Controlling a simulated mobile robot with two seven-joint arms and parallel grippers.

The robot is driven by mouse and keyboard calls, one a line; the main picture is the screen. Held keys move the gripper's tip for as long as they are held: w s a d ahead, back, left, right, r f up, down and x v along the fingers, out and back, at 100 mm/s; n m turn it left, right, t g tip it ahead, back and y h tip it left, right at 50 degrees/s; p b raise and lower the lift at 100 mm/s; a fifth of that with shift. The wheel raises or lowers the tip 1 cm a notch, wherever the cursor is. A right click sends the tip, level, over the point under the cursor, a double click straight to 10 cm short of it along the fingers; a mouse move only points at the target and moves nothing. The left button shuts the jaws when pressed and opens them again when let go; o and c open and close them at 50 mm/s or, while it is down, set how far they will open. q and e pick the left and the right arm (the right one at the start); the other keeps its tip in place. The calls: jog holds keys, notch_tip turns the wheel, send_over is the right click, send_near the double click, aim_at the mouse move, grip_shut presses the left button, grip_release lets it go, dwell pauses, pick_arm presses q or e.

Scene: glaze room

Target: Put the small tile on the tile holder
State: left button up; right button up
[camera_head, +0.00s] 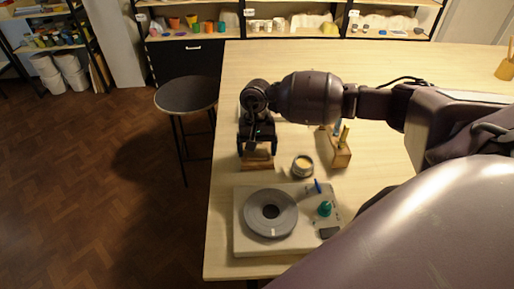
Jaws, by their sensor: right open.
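My right gripper (257,148) hangs over the table, fingers pointing down and spread open. A wooden block (258,163), possibly the tile holder, shows directly below and between its fingers. The gripper hides the block's upper part, and I cannot tell whether they touch. I cannot pick out the small tile with certainty. A small dark rectangle (330,232) lies at the right front corner of a pale slab (246,246), but I cannot tell what it is. My left gripper is not in view.
The slab carries a grey ring-shaped disc (271,213) and a green knob-like piece (324,208). A small round jar (302,166) and a wooden holder with upright tools (341,158) stand right of the gripper. A stool (187,94) stands left.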

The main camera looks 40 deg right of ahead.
jog(key=shift+r, duration=0.2)
notch_tip(320, 180, up, 12)
jog(key=w+d+b, duration=0.1)
jog(key=shift+w+f, duration=0.15)
jog(key=shift+w, duration=0.1)
dwell(0.5)
